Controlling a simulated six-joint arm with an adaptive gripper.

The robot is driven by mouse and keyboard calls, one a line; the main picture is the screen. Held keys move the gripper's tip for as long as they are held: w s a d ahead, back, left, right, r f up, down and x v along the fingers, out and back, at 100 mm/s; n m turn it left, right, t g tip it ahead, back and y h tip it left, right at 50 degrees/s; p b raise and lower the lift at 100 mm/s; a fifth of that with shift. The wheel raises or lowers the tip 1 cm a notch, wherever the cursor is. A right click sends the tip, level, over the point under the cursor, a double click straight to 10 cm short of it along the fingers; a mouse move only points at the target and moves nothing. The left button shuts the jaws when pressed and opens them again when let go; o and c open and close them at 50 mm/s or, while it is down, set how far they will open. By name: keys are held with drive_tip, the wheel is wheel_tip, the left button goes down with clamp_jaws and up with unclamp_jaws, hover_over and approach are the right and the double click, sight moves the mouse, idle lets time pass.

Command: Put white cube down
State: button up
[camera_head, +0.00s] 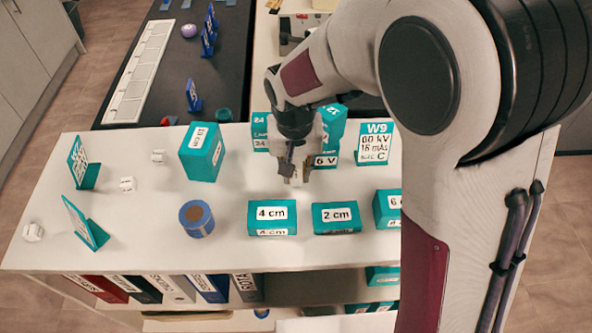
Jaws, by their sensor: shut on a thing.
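My gripper (293,176) points down over the white table (330,256), behind the teal block marked 4 cm (272,217). It is shut on a small pale thing, taken to be the white cube, mostly hidden by the fingers. I cannot tell whether it touches the table. Three other small white cubes with dark marks stand on the left of the table: one near the back (158,156), one in the middle (127,184) and one at the front left (32,232).
Close around my gripper stand teal blocks marked 2 cm (336,217) and 6 cm (386,209), and a W9 sign (374,144). A tall teal block (202,151), a blue cylinder (197,219) and two teal signs (85,222) stand left. The table's left middle has free room.

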sight(296, 178)
drive_tip(key=shift+f, duration=0.1)
drive_tip(key=o, duration=0.9)
drive_tip(key=shift+s+a+r, duration=0.1)
drive_tip(key=shift+s+r, duration=0.1)
drive_tip(key=shift+r, duration=1.75)
drive_tip(key=shift+s+r, duration=0.2)
drive_tip(key=shift+r, duration=1.7)
